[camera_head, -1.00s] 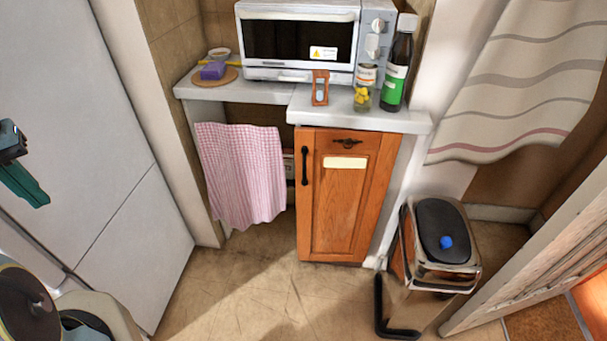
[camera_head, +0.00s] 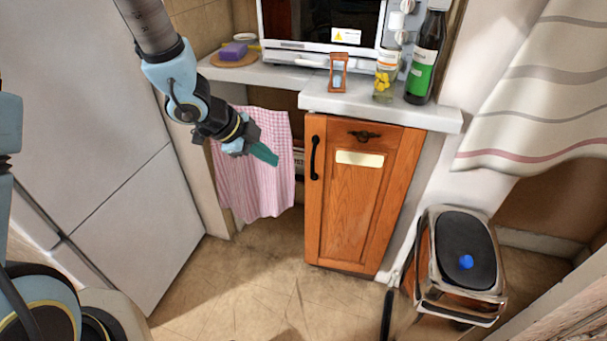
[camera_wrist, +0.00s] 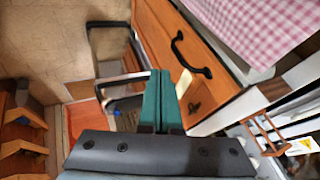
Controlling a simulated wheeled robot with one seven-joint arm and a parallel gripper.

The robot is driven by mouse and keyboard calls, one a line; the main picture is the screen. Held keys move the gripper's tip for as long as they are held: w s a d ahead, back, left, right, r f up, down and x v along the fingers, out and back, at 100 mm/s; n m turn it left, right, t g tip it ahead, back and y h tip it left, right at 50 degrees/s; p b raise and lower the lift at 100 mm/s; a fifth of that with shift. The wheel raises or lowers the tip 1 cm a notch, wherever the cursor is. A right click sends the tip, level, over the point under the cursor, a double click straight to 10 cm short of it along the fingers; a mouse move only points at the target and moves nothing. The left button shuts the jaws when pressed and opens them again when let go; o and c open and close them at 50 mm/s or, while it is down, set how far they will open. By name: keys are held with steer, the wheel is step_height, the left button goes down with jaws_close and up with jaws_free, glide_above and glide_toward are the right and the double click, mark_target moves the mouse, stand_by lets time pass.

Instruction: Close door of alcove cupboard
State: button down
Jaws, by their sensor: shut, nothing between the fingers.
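The alcove cupboard door (camera_head: 358,200) is an orange wooden panel under the right part of the counter, with a black vertical handle (camera_head: 315,158) near its left edge. The head view does not clearly show whether it is ajar. My gripper (camera_head: 264,154) is shut and empty, its teal fingers in front of the pink checked cloth, left of the handle and apart from it. In the wrist view the shut fingers (camera_wrist: 161,98) point toward the scene, with the door (camera_wrist: 165,38) and its handle (camera_wrist: 187,55) beyond and to the right.
The pink checked cloth (camera_head: 240,185) hangs left of the cupboard. A microwave, a bottle (camera_head: 425,58), a jar and an hourglass (camera_head: 338,72) stand on the counter (camera_head: 385,111). A shiny bin (camera_head: 460,255) stands at the door's right. The floor (camera_head: 250,275) in front is clear.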

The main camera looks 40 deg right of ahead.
steer(key=d+f+p, duration=0.1)
steer(key=d+f, duration=0.7)
steer(key=d, duration=0.2)
steer(key=shift+s+f+m+g, duration=0.15)
steer(key=shift+s+m+g, duration=0.1)
steer(key=shift+m+g, duration=0.05)
